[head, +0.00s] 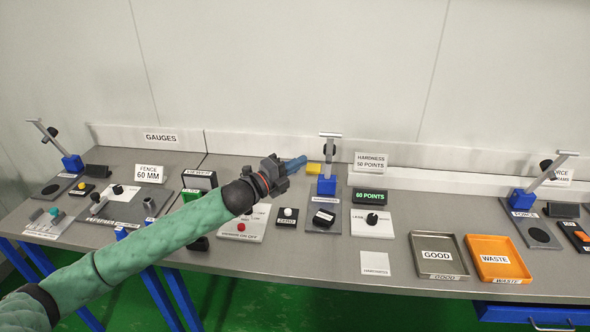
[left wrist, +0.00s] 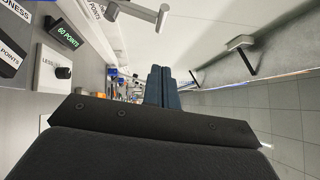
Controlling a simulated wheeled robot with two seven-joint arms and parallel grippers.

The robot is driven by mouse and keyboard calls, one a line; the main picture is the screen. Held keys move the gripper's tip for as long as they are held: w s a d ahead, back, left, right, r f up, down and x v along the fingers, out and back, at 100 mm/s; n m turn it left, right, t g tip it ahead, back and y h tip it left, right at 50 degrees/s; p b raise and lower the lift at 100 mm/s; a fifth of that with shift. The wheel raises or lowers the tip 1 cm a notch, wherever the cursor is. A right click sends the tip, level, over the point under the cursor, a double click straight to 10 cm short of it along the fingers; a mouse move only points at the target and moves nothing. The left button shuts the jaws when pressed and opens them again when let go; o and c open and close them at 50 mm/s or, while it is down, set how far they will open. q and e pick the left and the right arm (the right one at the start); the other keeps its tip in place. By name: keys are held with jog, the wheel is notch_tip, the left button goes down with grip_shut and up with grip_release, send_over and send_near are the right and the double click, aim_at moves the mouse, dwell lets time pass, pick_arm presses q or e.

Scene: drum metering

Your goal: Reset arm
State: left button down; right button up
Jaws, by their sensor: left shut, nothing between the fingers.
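My left arm, in a green sleeve, reaches in from the lower left in the head view. Its gripper (head: 292,164) is above the bench near its middle, and the blue fingers point right toward the blue-based hardness stand (head: 327,184). In the left wrist view the blue fingers (left wrist: 162,85) lie side by side, shut with nothing between them. I cannot tell whether the gripper touches anything in the head view; in the wrist view the fingers look clear. My right gripper is not in view.
A black dial (head: 372,219) and a green "60 POINTS" display (head: 369,195) stand right of the gripper. A grey GOOD tray (head: 413,240) and an orange WASTE tray (head: 522,268) lie farther right. Blue-based stands (head: 72,163) are at both ends. A yellow block (head: 313,168) is beside the fingers.

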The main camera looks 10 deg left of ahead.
pick_arm(q)
jog(key=s+a+f+n+g+y, duration=0.25)
jog(key=s+f+n+y, duration=0.75)
jog(key=s+f+n, duration=0.9)
jog(key=s+a+f+n+g+y, duration=0.1)
jog(key=s+a+f+n+g, duration=0.25)
jog(key=s, duration=0.55)
jog(key=s+a+f+n+g+y, duration=0.1)
jog(key=s+a+f+n+g, duration=0.15)
jog(key=s+f, duration=0.4)
jog(key=s+a+f+n+g+y, duration=0.2)
jog(key=s+a+f, duration=0.15)
jog(key=s, duration=0.75)
jog(key=s+d+f+x, duration=0.1)
jog(key=s+x, duration=0.1)
jog(key=x, duration=0.9)
jog(key=s+d+x, duration=0.1)
jog(key=s+x, duration=0.1)
jog(key=x, duration=0.8)
jog(key=s+f, duration=0.3)
jog(key=f, duration=0.9)
jog(key=s+f+g, duration=0.1)
jog(key=s+f, duration=0.3)
jog(key=f, duration=0.8)
jog(key=shift+d+m+h, duration=0.25)
jog(key=shift+m+h, duration=0.05)
jog(key=shift+h, duration=0.1)
